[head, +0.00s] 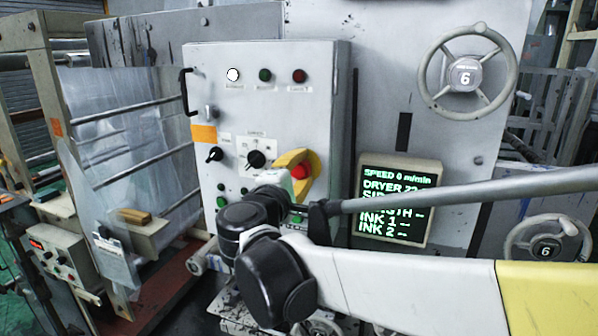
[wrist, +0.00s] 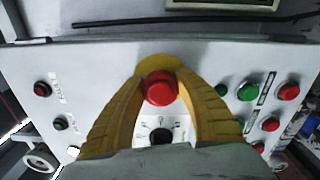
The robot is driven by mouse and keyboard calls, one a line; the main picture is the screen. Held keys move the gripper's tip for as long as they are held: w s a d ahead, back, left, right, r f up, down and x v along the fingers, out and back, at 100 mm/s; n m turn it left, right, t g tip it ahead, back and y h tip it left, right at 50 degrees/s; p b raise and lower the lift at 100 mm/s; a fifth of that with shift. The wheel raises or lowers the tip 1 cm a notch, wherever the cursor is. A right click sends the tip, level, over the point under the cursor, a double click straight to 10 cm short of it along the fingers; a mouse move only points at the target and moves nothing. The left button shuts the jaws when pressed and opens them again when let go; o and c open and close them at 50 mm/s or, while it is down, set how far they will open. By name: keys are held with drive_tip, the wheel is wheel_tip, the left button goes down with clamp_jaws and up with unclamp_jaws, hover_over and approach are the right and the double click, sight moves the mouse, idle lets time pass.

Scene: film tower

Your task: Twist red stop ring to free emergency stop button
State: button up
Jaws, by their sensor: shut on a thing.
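The red emergency stop button (wrist: 160,88) sits on a round yellow plate (wrist: 158,63) on the panel of the grey control cabinet (head: 270,85). My gripper (wrist: 160,92) has its two yellow fingers on either side of the button, closed on its red edge. In the head view the button (head: 300,171) shows as a small red patch between the yellow fingers, partly hidden by my wrist. The ring cannot be told apart from the button head.
Small push buttons and black rotary knobs (head: 256,159) surround the button on the panel. A green-text screen (head: 397,200) stands at right. A grey handwheel (head: 466,72) is at upper right. A door handle (head: 188,92) juts from the cabinet's left edge.

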drive_tip(key=shift+m, duration=0.7)
drive_tip(key=o, duration=1.2)
drive_tip(key=shift+w, duration=0.1)
drive_tip(key=v, duration=1.2)
